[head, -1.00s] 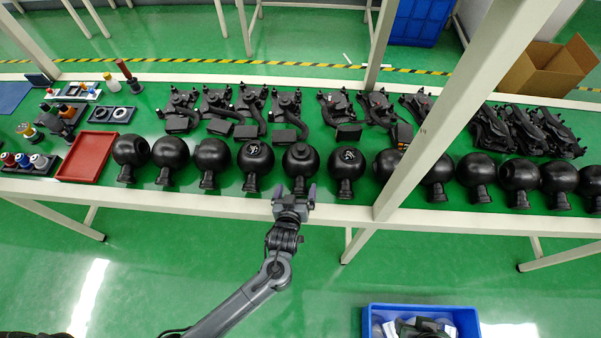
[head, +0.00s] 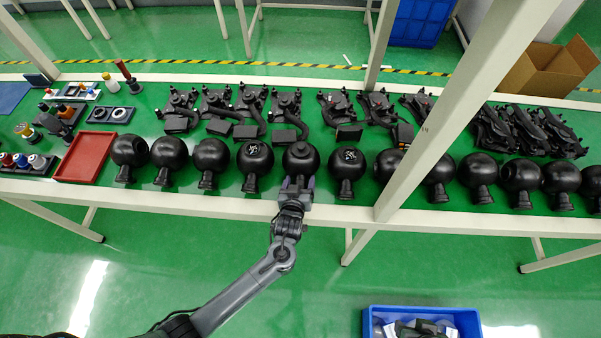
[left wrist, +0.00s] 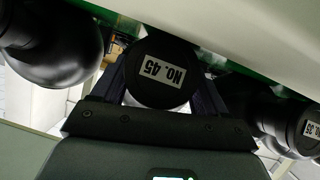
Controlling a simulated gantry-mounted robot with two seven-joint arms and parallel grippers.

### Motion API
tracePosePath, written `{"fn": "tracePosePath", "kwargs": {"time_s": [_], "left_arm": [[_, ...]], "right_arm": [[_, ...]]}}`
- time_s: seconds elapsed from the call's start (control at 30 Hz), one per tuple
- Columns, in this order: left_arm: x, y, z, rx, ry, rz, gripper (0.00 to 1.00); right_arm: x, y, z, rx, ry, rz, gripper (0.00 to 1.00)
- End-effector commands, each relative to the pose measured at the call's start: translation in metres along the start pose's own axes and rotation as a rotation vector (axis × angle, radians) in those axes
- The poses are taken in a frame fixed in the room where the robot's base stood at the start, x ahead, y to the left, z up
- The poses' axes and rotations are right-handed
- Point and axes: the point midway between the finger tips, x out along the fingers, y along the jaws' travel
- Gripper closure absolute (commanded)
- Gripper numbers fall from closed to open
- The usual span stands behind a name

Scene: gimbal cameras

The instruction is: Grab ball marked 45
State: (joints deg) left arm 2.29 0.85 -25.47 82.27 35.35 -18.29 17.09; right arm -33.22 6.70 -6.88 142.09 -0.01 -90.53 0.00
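The ball marked 45 (head: 301,157) is a black sphere with a short neck, in the front row on the green table. In the left wrist view its neck end (left wrist: 160,88) carries a white label reading "No. 45", upside down. My left gripper (head: 297,183) is at the table's front edge, with one finger on each side of that neck. The fingers look open, with narrow gaps beside the neck. The ball rests on the table, its neck pointing toward me. My right gripper is not in view.
Similar black balls stand close on both sides, one at left (head: 255,157) and one at right (head: 347,161). Black gimbal parts (head: 287,108) lie behind. A white post (head: 440,120) rises to the right. A red tray (head: 86,157) is at left.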

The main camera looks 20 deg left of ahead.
Motion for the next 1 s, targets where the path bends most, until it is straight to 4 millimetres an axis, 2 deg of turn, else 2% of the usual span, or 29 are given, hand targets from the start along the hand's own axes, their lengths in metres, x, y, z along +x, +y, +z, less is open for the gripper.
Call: {"fn": "tracePosePath", "kwargs": {"time_s": [0.03,0.3,0.33,0.67,1.0], "left_arm": [[0.001,-0.001,-0.001,-0.001,0.002,-0.002,0.43],[0.001,-0.001,-0.002,-0.001,0.003,-0.002,0.84],[0.001,0.000,-0.004,-0.002,0.007,0.000,0.86],[-0.002,0.002,-0.010,-0.003,0.007,0.000,0.86],[-0.022,0.012,-0.057,-0.005,0.006,0.001,0.86]], "right_arm": [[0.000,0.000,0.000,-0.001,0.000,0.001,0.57],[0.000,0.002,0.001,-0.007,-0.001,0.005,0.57],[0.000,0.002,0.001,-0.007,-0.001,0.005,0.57],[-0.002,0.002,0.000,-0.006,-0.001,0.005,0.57],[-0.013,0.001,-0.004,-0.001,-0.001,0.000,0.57]]}}
